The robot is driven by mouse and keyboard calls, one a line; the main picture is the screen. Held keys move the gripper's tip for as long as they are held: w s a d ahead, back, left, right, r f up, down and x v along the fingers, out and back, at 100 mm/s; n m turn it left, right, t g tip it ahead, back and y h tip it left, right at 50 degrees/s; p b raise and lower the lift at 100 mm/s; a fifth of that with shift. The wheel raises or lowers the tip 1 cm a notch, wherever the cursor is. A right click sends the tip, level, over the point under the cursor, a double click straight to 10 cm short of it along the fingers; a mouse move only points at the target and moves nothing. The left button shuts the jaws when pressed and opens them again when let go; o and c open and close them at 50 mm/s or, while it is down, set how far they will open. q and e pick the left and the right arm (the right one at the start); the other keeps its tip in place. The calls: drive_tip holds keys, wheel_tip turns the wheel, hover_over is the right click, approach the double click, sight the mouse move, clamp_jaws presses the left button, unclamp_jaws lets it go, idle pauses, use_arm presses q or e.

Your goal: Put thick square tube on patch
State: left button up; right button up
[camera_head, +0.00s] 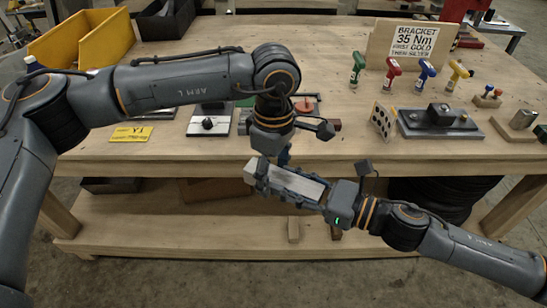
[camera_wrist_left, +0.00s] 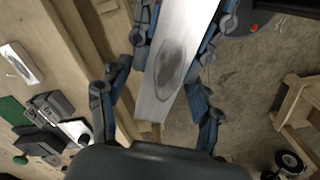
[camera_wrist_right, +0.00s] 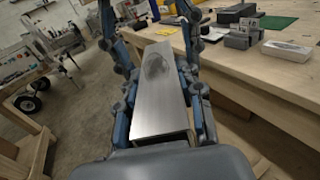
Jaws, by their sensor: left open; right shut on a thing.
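The thick square tube (camera_head: 303,184) is a pale silver bar held in the air in front of the table's front edge. My right gripper (camera_head: 290,186) is shut on it, with fingers along both sides. The tube also shows in the left wrist view (camera_wrist_left: 185,45) and the right wrist view (camera_wrist_right: 158,105). A dark oval mark (camera_wrist_right: 155,64) is on its face near the far end. My left gripper (camera_head: 268,168) is open over the tube's left end, its fingers on either side of it; contact is unclear. I cannot tell which thing is the patch.
A yellow Y1 card (camera_head: 131,134) lies on the wooden table (camera_head: 190,160). Yellow bins (camera_head: 80,45) stand at back left. Coloured-handled tools (camera_head: 424,72) stand before a bracket sign (camera_head: 411,40). A dark fixture (camera_head: 438,120) sits at right. A shelf (camera_head: 150,225) is below.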

use_arm(q)
drive_tip(key=shift+f, duration=0.25)
drive_tip(key=c, duration=1.3)
drive_tip(key=shift+c, duration=0.2)
use_arm(e)
drive_tip(key=o, duration=1.3)
